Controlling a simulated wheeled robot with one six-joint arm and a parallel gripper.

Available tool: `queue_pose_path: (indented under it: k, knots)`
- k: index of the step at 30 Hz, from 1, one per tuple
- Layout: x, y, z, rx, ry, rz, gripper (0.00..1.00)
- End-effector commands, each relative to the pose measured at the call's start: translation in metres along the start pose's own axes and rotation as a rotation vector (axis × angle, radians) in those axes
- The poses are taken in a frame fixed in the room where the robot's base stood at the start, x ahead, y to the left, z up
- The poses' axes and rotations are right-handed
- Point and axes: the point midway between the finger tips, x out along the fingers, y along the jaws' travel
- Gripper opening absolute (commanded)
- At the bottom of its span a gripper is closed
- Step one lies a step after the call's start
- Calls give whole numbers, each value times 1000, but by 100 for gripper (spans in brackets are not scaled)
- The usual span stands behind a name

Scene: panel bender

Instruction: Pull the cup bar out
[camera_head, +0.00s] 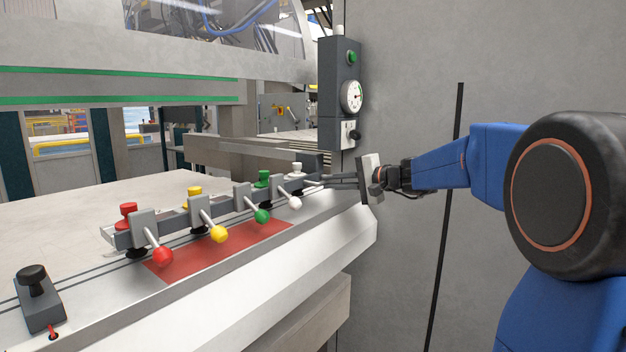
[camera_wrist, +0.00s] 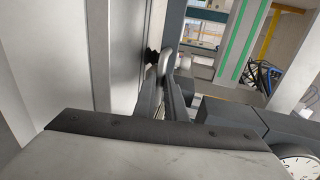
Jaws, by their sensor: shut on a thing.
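The cup bar (camera_head: 173,224) lies along the machine's front ledge, with red, yellow, green and white ball-ended levers and matching caps above. Dark cups touch or nearly touch the ledge below it. My gripper (camera_head: 322,181) reaches in from the right, level with the bar's right end. Its two fingers are close together, shut on the cup bar at that end. In the wrist view, my gripper (camera_wrist: 169,82) has a pale rounded piece of the bar (camera_wrist: 172,58) at its fingertips. The exact contact is too small to tell.
A red mat (camera_head: 215,252) lies before the bar. A black-knobbed block (camera_head: 40,300) stands at the ledge's left. A dark control box (camera_head: 340,95) with a gauge is above my gripper. A grey wall (camera_head: 410,100) stands close behind my arm. The pale table (camera_head: 60,215) is clear.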

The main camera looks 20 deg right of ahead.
Motion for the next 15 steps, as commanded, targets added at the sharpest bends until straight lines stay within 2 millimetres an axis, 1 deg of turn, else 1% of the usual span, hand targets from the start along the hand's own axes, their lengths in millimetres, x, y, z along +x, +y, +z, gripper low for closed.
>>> queue_pose_path:
  k: [1, 6, 10, 15]
  knots:
    - [-13, 3, -1, 0, 5, 1, 0]
    - [-44, 10, -1, 0, 3, 1, 0]
    - [-60, 13, -1, 1, 3, 1, 0]
    - [-72, 16, 0, 1, 0, 2, 0]
